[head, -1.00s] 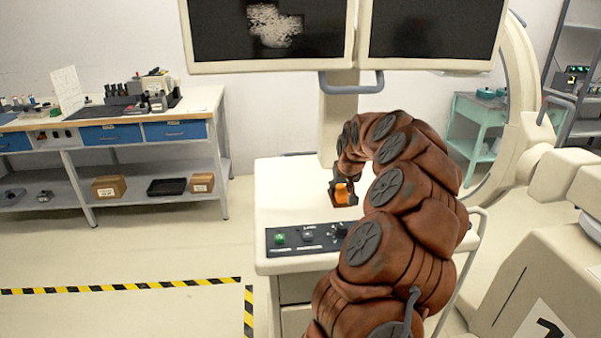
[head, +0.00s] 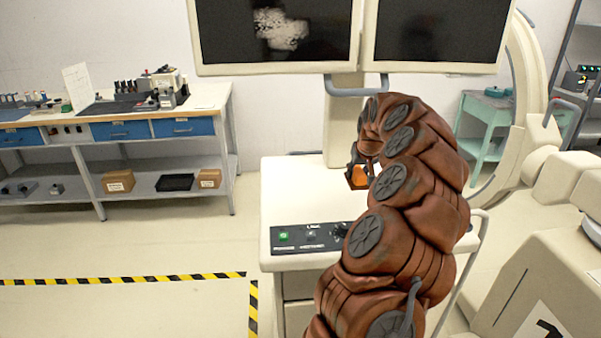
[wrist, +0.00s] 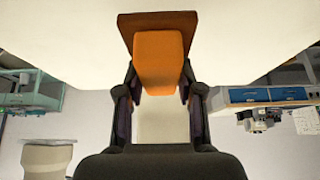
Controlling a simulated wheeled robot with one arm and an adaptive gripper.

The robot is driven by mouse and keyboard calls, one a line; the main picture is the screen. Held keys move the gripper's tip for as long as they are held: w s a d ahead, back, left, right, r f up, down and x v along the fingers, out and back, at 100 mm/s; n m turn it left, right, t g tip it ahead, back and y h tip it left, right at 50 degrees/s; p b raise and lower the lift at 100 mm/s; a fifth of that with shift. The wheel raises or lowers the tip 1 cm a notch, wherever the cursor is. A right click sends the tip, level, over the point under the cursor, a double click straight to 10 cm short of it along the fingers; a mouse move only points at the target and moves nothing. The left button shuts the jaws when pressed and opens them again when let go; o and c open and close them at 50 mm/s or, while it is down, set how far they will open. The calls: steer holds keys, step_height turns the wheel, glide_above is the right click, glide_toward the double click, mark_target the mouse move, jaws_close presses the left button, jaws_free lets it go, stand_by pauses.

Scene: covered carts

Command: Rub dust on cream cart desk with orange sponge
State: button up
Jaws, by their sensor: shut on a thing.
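My gripper (wrist: 159,90) is shut on the orange sponge (wrist: 159,62), one finger on each side. A wider brown face (wrist: 156,20) shows at the sponge's far end. In the head view the sponge (head: 358,179) is over the right part of the cream cart desk (head: 300,195). I cannot tell whether it touches the desk. My arm covers the right side of the desk. I see no clear dust on the part that shows.
A control panel (head: 300,238) lines the desk's front edge. A monitor post (head: 341,125) rises behind it, with two screens above. A workbench (head: 208,98) stands left. A teal cart (head: 487,112) stands behind right. The desk's left part is clear.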

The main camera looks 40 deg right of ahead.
steer(key=shift+r, duration=1.05)
